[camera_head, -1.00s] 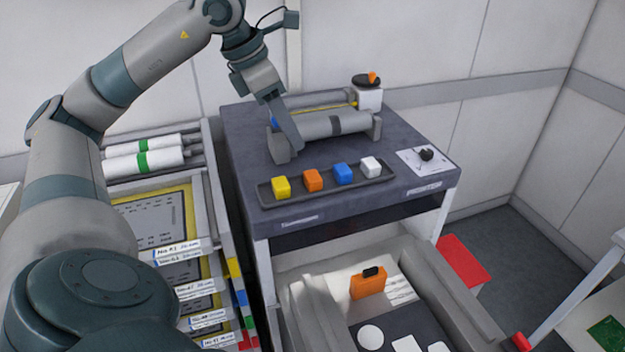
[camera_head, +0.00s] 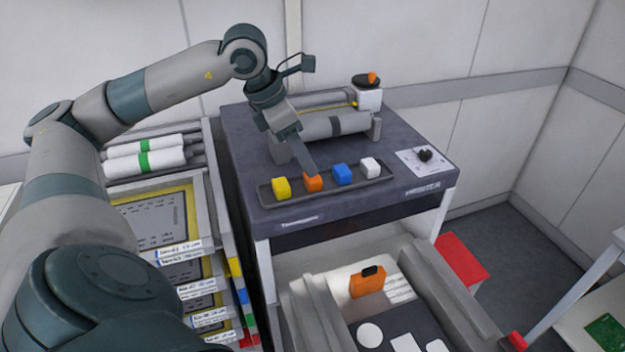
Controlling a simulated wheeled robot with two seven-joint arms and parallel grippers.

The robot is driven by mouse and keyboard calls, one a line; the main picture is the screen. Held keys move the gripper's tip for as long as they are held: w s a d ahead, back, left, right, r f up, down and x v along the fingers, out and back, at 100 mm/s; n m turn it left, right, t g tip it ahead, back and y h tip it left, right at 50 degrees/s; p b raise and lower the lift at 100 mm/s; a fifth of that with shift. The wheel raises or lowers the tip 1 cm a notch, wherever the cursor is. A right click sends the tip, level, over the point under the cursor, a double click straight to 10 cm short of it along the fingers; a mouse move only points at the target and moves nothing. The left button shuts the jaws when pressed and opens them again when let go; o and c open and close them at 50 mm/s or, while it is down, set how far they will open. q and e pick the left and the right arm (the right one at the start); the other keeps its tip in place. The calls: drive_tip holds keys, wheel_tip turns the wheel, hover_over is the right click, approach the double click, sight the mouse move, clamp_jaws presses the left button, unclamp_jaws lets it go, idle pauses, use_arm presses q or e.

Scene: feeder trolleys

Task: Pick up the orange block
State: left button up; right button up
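The orange block (camera_head: 313,183) sits in a shallow dark tray (camera_head: 360,190) on the table, between a yellow block (camera_head: 282,188) and a blue block (camera_head: 343,175). A white block (camera_head: 370,168) is at the tray's right end. My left gripper (camera_head: 309,166) points down right above and behind the orange block, its tip overlapping the block's top edge in the picture. I cannot tell if it touches. Only one finger shows clearly, so its opening is unclear. My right gripper is out of view.
A grey roller device (camera_head: 340,124) stands behind the tray, close to my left gripper. A white pad with a black knob (camera_head: 426,155) lies at the table's right. A rack with white rolls (camera_head: 145,146) stands left. An orange case (camera_head: 367,281) lies below in front.

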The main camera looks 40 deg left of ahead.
sight(312, 181)
use_arm(q)
drive_tip(key=shift+p+x, duration=0.5)
drive_tip(key=shift+x, duration=0.25)
drive_tip(key=shift+p+x, duration=0.45)
drive_tip(key=shift+x, duration=0.6)
drive_tip(key=shift+f, duration=0.6)
drive_tip(key=c, duration=0.7)
